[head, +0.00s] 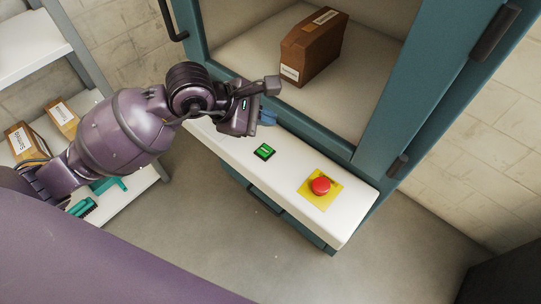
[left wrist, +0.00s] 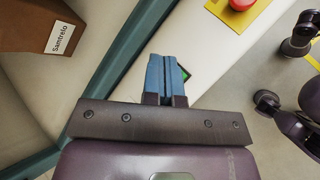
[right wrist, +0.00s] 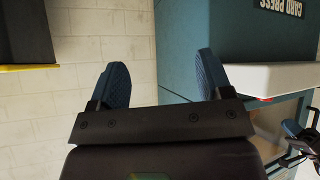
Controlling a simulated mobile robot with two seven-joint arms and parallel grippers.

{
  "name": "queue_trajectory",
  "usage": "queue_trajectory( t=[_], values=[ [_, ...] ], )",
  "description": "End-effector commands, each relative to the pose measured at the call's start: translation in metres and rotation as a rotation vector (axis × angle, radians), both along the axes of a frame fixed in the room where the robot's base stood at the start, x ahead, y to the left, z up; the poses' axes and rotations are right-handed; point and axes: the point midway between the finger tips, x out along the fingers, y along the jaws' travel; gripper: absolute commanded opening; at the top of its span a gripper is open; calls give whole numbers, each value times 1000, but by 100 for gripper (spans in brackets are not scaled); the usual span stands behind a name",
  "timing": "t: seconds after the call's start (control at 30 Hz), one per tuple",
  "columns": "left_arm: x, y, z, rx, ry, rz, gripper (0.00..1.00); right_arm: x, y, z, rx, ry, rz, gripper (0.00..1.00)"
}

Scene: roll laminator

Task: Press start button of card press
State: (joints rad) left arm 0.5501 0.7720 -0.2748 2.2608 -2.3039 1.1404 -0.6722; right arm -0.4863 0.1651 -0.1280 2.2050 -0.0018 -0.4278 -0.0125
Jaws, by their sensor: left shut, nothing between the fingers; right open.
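The card press (head: 359,145) is a teal-framed machine with a white front ledge (head: 285,175). A green start button (head: 264,152) sits on the ledge, left of a red emergency knob (head: 320,186) on a yellow plate. My left gripper (head: 268,118) is shut and empty, above the ledge just up and left of the green button. In the left wrist view its blue fingertips (left wrist: 166,75) are together and partly hide the green button (left wrist: 186,75). My right gripper (right wrist: 165,80) is open and empty, with the press, marked with a "CARD PRESS" sign, beyond it on the right.
A brown labelled box (head: 312,46) lies inside the open press chamber. A white shelf (head: 140,181) with small labelled boxes stands at the left. Dark handles stick out from the press frame. The floor in front of the ledge is clear.

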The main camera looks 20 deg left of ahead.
Motion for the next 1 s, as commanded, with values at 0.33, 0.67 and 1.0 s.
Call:
queue_trajectory(
  t=[0.33, 0.67, 1.0],
  values=[
    [11, 9, 0, 95, -52, 1, 0, -1, 0, -1, 0, 3, 1, 72],
    [10, 8, -8, 91, -45, 0, 0, -4, 1, -7, -3, 16, 4, 72],
    [9, 8, -51, 90, -35, 0, 0, -1, 5, -18, -36, 14, 46, 72]
  ],
)
